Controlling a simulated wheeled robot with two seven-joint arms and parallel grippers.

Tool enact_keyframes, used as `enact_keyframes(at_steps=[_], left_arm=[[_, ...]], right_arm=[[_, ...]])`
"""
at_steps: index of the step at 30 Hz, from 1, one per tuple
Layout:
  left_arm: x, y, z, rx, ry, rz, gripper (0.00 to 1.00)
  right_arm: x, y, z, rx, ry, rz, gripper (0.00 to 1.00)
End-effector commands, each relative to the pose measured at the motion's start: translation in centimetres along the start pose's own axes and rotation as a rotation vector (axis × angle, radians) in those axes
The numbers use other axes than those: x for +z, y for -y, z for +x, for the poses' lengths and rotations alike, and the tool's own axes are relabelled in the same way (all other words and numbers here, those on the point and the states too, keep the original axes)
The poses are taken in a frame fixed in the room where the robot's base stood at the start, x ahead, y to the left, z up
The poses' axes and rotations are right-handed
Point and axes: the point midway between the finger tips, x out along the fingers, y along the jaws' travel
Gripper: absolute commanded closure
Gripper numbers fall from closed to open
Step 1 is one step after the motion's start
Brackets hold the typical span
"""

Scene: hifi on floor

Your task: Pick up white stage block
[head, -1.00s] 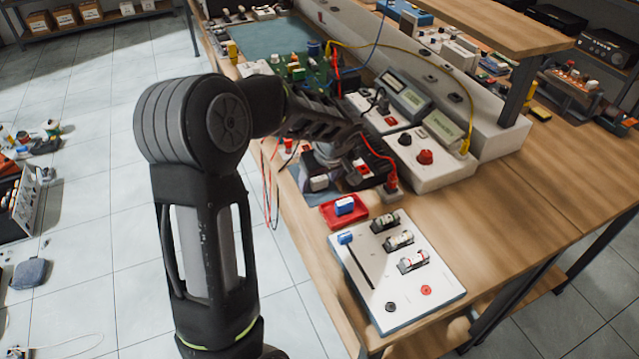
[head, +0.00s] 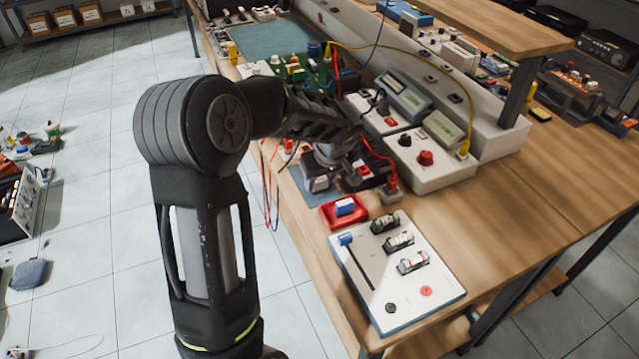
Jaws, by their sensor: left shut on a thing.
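My left arm reaches in from the left over the bench. My left gripper (head: 318,170) is low over the blue mat, at the near-left edge of the workbench. It is shut on a small pale block (head: 318,184), which I take to be the white stage block. Only the lower part of the block shows below the gripper, and the rest is hidden by the gripper and wrist. I cannot tell whether the block still touches the mat. My right gripper is not in view.
A red tray (head: 332,212) with a blue-and-white block sits just in front. A white panel (head: 440,285) with several clips lies nearer. Black fixtures, a red cable and a white meter box (head: 437,165) crowd the right side. Bare wood (head: 530,215) is free at the right.

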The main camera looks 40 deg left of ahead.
Motion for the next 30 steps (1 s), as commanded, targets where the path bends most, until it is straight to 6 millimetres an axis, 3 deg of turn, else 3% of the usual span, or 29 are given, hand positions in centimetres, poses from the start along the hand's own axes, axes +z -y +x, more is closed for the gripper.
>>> enact_keyframes(at_steps=[8,21,30], left_arm=[[-0.5,-0.1,-1.1,0.002,-0.002,-0.002,0.98],[-3.5,-0.1,-8.3,0.003,-0.002,-0.001,0.98],[-3.8,0.0,-9.3,0.000,0.000,0.000,0.98]], right_arm=[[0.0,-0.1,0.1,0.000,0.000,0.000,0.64],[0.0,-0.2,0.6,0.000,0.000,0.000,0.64],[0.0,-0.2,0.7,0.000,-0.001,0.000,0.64]])
